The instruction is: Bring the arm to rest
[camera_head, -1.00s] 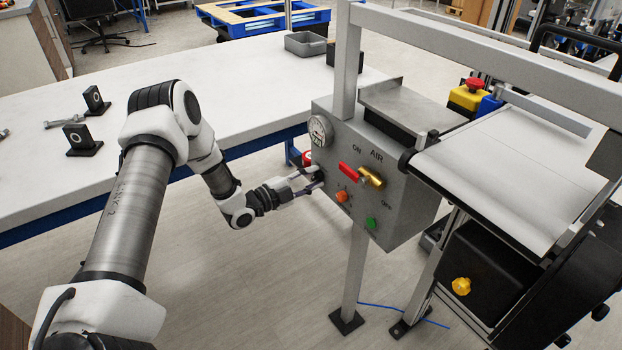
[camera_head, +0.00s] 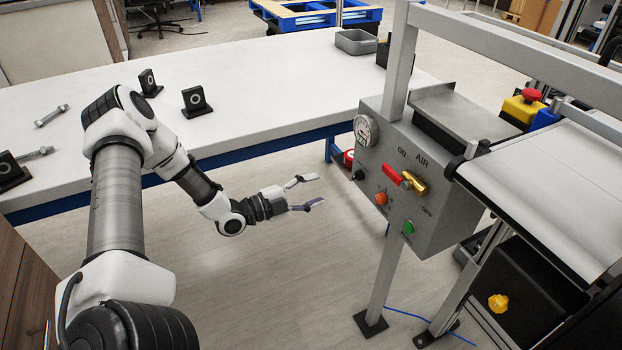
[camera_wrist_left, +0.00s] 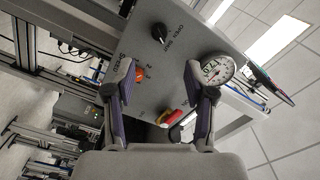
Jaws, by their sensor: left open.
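My left gripper (camera_head: 306,193) is open and empty. It is in the air left of the grey control box and apart from it. In the left wrist view its two fingers (camera_wrist_left: 158,85) stand wide apart with the panel beyond them. The black knob also shows in the left wrist view (camera_wrist_left: 160,32). My right gripper is in neither view.
A white table (camera_head: 270,85) lies behind my left arm, with black stands (camera_head: 197,101), bolts (camera_head: 51,116) and a grey bin (camera_head: 356,41). A conveyor belt (camera_head: 550,185) is at the right. A red emergency stop (camera_head: 530,96) stands behind it. The floor below the gripper is clear.

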